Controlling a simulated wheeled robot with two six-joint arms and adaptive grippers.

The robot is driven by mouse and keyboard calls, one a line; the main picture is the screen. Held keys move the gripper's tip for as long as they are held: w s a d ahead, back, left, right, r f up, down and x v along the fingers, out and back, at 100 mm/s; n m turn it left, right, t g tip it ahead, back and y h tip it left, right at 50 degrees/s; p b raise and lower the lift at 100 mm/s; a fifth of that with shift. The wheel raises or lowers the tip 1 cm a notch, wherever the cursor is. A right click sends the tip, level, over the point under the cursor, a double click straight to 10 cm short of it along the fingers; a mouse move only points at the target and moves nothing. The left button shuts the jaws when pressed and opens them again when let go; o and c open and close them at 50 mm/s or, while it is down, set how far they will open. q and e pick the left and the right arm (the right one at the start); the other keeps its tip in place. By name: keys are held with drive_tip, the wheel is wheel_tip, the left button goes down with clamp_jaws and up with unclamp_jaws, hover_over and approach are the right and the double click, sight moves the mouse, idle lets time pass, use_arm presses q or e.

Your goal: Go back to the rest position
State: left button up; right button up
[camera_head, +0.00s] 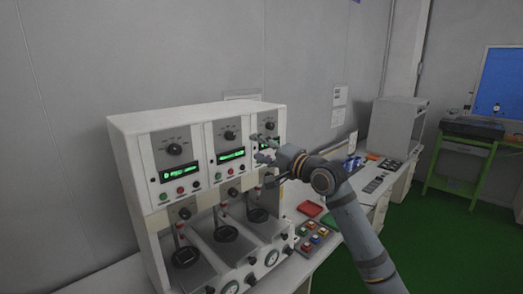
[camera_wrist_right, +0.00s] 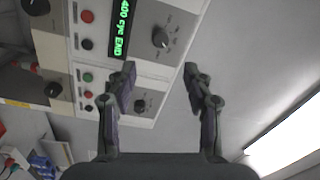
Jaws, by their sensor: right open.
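My right gripper (camera_head: 264,149) is open and empty, in front of the right part of a white testing machine (camera_head: 125,128). My right arm comes in from the lower right. In the right wrist view the two fingers (camera_wrist_right: 160,85) are apart, with the machine's panel (camera_wrist_right: 88,65) behind them. A green display (camera_wrist_right: 121,22) there reads "400 cyc END". Knobs and red, green and black buttons show beside it. I cannot tell whether a finger touches the panel. My left gripper is not in view.
Coloured trays (camera_head: 310,208) and small coloured blocks (camera_head: 313,238) lie on the bench right of the machine. A grey box-shaped device (camera_head: 397,128) stands farther back. A green-framed table (camera_head: 470,150) with a monitor is at the far right. Green floor is clear at lower right.

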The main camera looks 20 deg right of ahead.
drive_tip(key=shift+s+a+f, duration=0.1)
drive_tip(key=shift+s, duration=0.2)
